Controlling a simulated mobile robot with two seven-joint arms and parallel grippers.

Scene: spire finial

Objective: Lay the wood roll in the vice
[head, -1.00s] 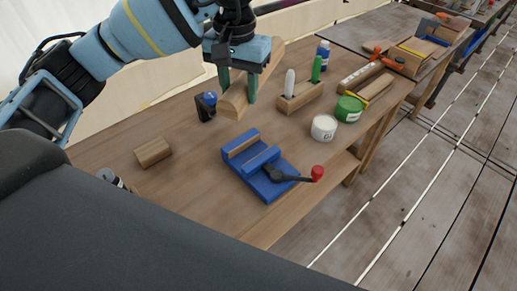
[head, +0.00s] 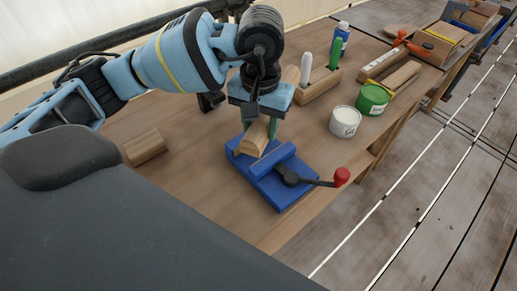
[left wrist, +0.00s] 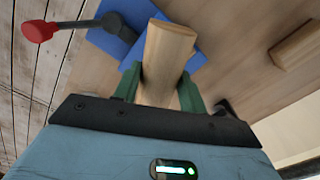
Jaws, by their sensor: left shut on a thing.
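The wood roll (head: 256,138) is a pale half-round wooden length, held between the green fingers of my left gripper (head: 262,127). The blue vice (head: 282,192) sits on the bench, with a black handle ending in a red knob (head: 342,177). The roll is over the back part of the vice, by the jaws; I cannot tell whether it touches them. In the left wrist view the roll (left wrist: 168,55) points out from between the fingers, with blue vice (left wrist: 118,30) on both sides of its end. The gripper hides the roll's far part. My right gripper is not in view.
A wooden block (head: 146,147) lies on the bench to the left. A white tub (head: 345,122) and a green tin (head: 372,99) stand right of the vice. A wooden holder (head: 320,84) is behind.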

